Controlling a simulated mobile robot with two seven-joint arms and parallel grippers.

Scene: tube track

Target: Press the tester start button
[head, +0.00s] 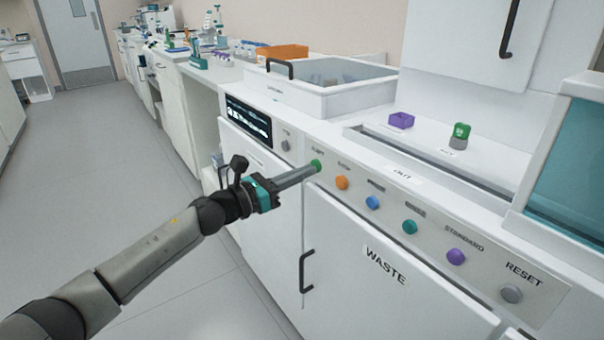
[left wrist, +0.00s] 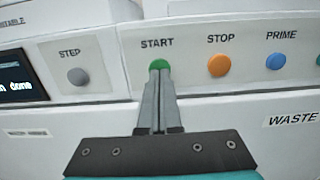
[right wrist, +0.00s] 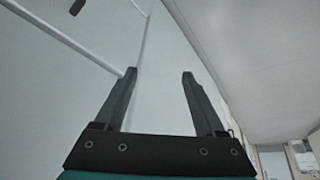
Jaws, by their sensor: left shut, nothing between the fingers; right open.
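The green START button (head: 317,165) sits on the tester's front panel, left of the orange STOP button (head: 342,183). In the left wrist view the START button (left wrist: 159,65) shows just behind my fingertips, partly hidden by them. My left gripper (head: 311,169) is shut and empty, its fingertips at the START button. They look to be touching it or very close; I cannot tell whether it is pushed in. My right gripper (right wrist: 160,75) is open and empty in the right wrist view, in front of pale surfaces, and is not in the head view.
Right of STOP are the blue PRIME button (head: 373,202), a teal button (head: 410,226), the purple STANDARD button (head: 456,256) and the grey RESET button (head: 511,293). The grey STEP button (head: 286,145) and a display (head: 248,119) lie left. A handle (head: 305,272) sticks out below.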

